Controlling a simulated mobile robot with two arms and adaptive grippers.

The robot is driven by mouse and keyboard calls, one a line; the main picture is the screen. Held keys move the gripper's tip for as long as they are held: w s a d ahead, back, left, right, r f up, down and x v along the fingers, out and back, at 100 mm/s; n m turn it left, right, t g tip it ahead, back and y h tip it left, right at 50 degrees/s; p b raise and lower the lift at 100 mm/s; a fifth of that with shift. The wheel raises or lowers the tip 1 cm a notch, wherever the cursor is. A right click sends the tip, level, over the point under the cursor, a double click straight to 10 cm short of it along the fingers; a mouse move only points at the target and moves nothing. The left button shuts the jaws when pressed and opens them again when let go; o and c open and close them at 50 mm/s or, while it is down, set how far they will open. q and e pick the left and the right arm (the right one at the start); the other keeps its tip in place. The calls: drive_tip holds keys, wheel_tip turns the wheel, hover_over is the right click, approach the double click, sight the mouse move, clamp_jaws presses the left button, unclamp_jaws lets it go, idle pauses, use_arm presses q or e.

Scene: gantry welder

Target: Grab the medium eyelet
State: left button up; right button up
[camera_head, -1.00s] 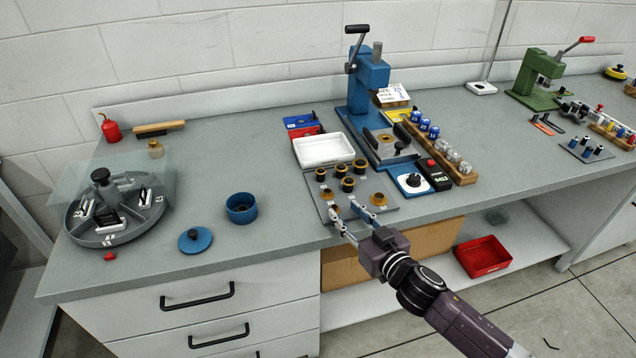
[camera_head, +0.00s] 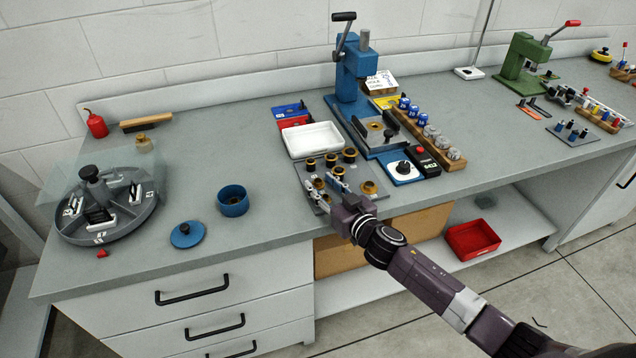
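Several small brass-and-black eyelets stand on a grey plate (camera_head: 383,195) at the front edge of the bench. A back row of three includes a middle eyelet (camera_head: 330,160); others sit nearer the front, including one at the right (camera_head: 369,187). Labels on the plate are too small to read, so I cannot tell which eyelet is the medium one. My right gripper (camera_head: 325,186) is over the front left part of the plate, its two fingers spread apart. Its fingers partly hide the eyelets there. No held object shows between them. My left gripper is not in view.
A white tray (camera_head: 312,140) and a blue press (camera_head: 356,75) stand behind the plate. A blue cup (camera_head: 233,201) and its blue lid (camera_head: 187,235) are to the left, beside a round grey carousel (camera_head: 107,228).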

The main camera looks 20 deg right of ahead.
drive_tip(key=shift+c, duration=0.7)
drive_tip(key=c, duration=0.7)
